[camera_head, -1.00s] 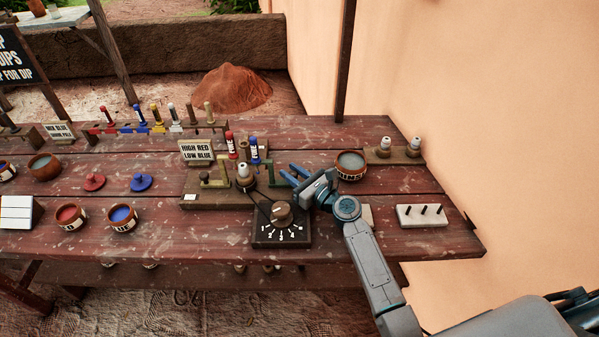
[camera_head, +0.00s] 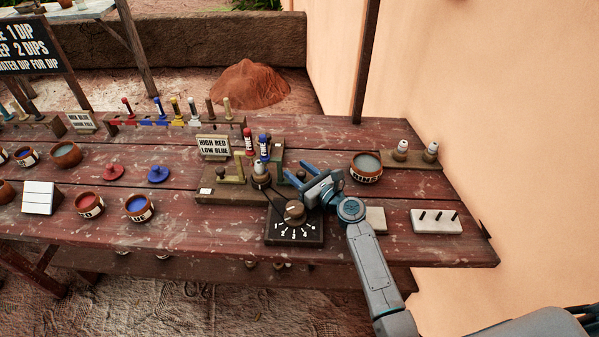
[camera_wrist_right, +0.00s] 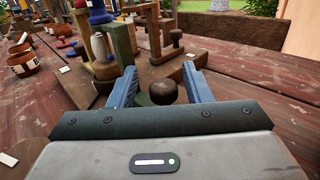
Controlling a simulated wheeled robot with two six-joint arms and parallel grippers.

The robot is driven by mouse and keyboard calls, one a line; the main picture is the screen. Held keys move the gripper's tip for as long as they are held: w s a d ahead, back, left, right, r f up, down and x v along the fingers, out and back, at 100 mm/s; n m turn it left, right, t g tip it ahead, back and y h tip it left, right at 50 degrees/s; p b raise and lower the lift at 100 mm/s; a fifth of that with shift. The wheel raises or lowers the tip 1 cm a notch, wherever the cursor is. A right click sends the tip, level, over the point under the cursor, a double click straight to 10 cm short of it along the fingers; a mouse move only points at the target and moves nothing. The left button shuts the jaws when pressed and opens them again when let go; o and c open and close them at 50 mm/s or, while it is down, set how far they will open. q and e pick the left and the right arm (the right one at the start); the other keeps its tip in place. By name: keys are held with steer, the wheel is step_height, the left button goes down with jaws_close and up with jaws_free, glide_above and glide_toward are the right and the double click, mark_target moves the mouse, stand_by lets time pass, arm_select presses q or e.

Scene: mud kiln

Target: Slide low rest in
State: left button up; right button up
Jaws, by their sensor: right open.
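A wooden jig (camera_head: 222,196) stands mid-table below a card reading high red, low blue. It carries a yellowish rest (camera_head: 239,166) and a green rest (camera_head: 277,160). I cannot tell for certain which is the low one. A red-topped (camera_head: 248,141) and a blue-topped piece (camera_head: 264,146) stand upright there. My right gripper (camera_head: 297,172) is open at the jig's right side. In the right wrist view a dark round knob (camera_wrist_right: 163,91) sits between the open fingers, with no visible grip. A green post (camera_wrist_right: 121,42) rises just ahead. My left gripper is out of view.
A rinse bowl (camera_head: 366,171) is just right of the gripper. A pegged white block (camera_head: 436,221) lies further right. Red (camera_head: 89,204) and blue (camera_head: 138,207) pots stand left.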

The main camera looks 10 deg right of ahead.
steer(key=b+v, duration=0.1)
steer(key=v, duration=0.8)
steer(key=shift+s+f, duration=0.1)
steer(key=shift+s, duration=0.1)
steer(key=shift+s+d+b, duration=0.3)
steer(key=shift+s+d, duration=0.1)
steer(key=shift+s, duration=0.2)
